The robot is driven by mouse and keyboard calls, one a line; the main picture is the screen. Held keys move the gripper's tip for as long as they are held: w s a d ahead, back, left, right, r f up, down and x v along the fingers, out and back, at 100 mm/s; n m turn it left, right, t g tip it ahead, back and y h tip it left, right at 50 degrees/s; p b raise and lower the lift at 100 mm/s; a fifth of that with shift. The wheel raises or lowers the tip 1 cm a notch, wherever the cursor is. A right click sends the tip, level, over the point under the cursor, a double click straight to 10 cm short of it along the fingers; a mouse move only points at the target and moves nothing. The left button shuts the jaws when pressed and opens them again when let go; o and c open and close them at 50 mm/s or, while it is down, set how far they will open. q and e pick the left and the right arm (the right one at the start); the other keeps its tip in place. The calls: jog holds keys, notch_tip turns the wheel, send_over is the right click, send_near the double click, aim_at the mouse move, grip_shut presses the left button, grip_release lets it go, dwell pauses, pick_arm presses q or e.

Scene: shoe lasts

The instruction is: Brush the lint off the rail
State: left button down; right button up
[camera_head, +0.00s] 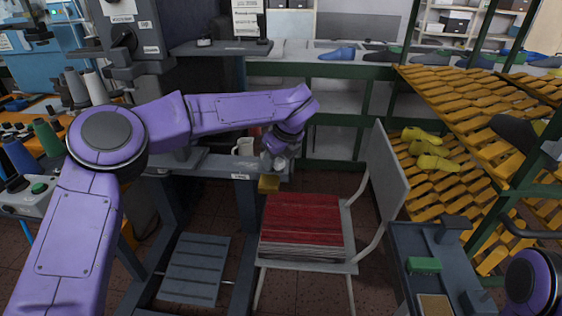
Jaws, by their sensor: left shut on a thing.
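My left arm reaches in from the left, and its gripper (277,162) points down at the right end of a grey machine ledge (215,166). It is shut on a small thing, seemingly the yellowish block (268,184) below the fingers. I cannot tell whether the block is a brush or whether it touches the ledge's end. No lint can be made out, and I cannot tell which edge is the rail. Only a purple joint of my right arm shows at the bottom right; its gripper is out of view.
A white mug (243,147) stands on the ledge beside the gripper. A chair (388,165) with a red-topped stack (302,222) is just below right. Yellow slatted racks (470,112) with shoe lasts fill the right. A grey cart (405,240) stands at the lower right. Thread cones (75,88) stand left.

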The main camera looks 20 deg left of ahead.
aim_at(249, 166)
pick_arm(q)
jog(key=shift+s+a+f, duration=0.1)
jog(key=shift+s+a, duration=0.05)
jog(key=shift+a, duration=0.25)
jog(key=shift+s+a+f, duration=0.1)
jog(key=shift+a, duration=0.3)
jog(key=shift+s+a, duration=0.1)
jog(key=shift+a, duration=0.4)
jog(key=shift+s+a+b, duration=0.15)
jog(key=shift+a+b, duration=0.1)
jog(key=shift+a, duration=0.35)
jog(key=shift+s+a+b, duration=0.15)
jog(key=shift+a+b, duration=0.05)
jog(key=shift+a, duration=0.4)
jog(key=shift+s+a, duration=0.1)
jog(key=shift+a, duration=0.5)
jog(key=shift+s+a+r+b, duration=0.1)
jog(key=shift+s+a+b, duration=0.1)
jog(key=shift+a, duration=0.7)
jog(key=shift+s+a+r+b, duration=0.1)
jog(key=shift+s+a+b, duration=0.1)
jog(key=shift+a, duration=0.65)
jog(key=shift+s+a+r+b, duration=0.1)
jog(key=shift+s+a, duration=0.1)
jog(key=shift+a, duration=0.7)
jog(key=shift+d, duration=0.1)
jog(key=shift+r, duration=0.25)
jog(key=shift+r+p, duration=2.1)
jog(key=shift+r, duration=0.65)
